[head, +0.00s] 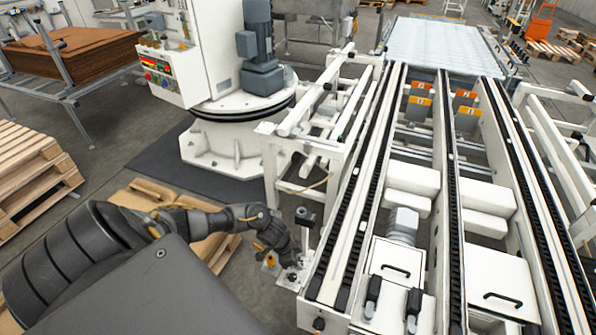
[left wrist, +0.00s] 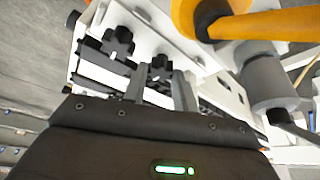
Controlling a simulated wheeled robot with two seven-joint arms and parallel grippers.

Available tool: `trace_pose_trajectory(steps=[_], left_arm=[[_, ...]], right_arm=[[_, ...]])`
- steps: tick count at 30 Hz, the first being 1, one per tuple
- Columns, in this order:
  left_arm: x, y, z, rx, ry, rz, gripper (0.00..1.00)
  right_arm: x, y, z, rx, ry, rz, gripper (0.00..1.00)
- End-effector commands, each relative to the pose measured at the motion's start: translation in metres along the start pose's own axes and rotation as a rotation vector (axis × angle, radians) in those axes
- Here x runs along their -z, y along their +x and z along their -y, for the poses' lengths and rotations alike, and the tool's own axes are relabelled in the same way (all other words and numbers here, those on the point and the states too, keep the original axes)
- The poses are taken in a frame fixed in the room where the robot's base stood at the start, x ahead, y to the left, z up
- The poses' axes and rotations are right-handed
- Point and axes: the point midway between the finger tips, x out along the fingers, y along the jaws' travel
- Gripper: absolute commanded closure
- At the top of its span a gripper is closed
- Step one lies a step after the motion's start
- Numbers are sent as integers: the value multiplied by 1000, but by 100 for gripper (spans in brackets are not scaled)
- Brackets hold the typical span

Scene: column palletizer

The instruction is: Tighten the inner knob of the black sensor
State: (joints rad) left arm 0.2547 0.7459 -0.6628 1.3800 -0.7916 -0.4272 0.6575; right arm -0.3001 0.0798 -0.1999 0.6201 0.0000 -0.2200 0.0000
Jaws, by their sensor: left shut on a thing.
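My left arm reaches down to the low white bracket beside the conveyor frame, and my left gripper (head: 290,272) is at that bracket in the head view. In the left wrist view my left gripper (left wrist: 160,80) has its two fingers on either side of a black lobed knob (left wrist: 160,66) and is shut on it. A second black lobed knob (left wrist: 118,42) sits up and to the left, apart from the fingers. A small dark block on a post (head: 305,216), perhaps the black sensor, stands just behind the gripper. My right gripper is not in view.
The white conveyor frame (head: 345,200) with black chains stands close at the right. In the wrist view an orange-yellow part (left wrist: 208,18) and a grey cylinder (left wrist: 268,78) are near the fingers. Wooden pallets (head: 30,180) lie at the left.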

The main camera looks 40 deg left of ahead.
Motion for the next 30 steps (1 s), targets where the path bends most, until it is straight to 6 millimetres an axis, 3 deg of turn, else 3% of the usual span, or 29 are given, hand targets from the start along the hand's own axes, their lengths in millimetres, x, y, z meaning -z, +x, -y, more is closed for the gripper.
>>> trace_pose_trajectory(steps=[1,6,16,30], left_arm=[[0,-1,2,4,-2,0,69],[0,0,1,3,-2,0,50],[0,-5,1,3,-3,0,50],[1,-88,2,4,0,0,50]], right_arm=[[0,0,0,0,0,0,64],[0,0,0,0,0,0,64],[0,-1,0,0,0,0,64],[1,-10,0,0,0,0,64]])
